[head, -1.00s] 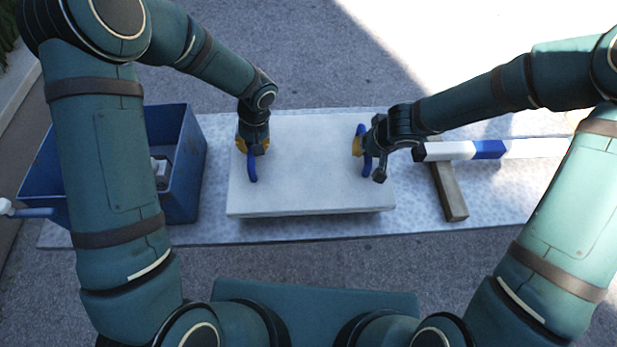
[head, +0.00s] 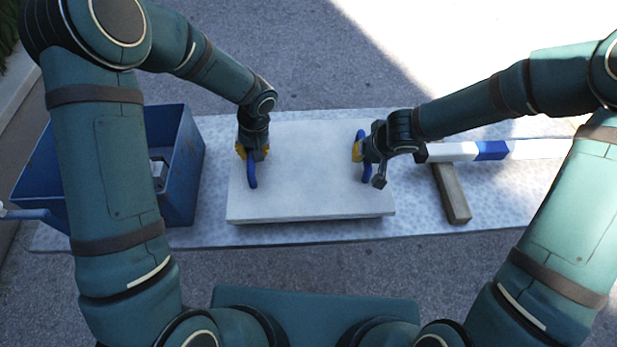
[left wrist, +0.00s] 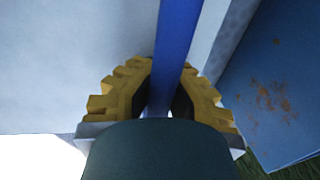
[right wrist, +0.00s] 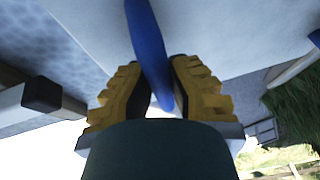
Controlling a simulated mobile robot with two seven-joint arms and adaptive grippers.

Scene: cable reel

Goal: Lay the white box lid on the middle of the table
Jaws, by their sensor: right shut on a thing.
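The white box lid (head: 305,185) lies flat, top up, over the middle of the speckled table (head: 480,220). It has two upright blue handles. My left gripper (head: 252,152) has its yellow fingers closely either side of the left handle (head: 252,175), seen also in the left wrist view (left wrist: 178,45). My right gripper (head: 360,152) is shut on the right handle (head: 365,172), which also shows in the right wrist view (right wrist: 147,40). A dark strip lies under the lid's front edge. I cannot tell whether the lid touches the table.
A blue bin (head: 185,165) with a grey object inside stands left of the lid. A wooden block (head: 452,195) lies to the right, under or against a white and blue bar (head: 490,150). Bare table shows between the lid and block.

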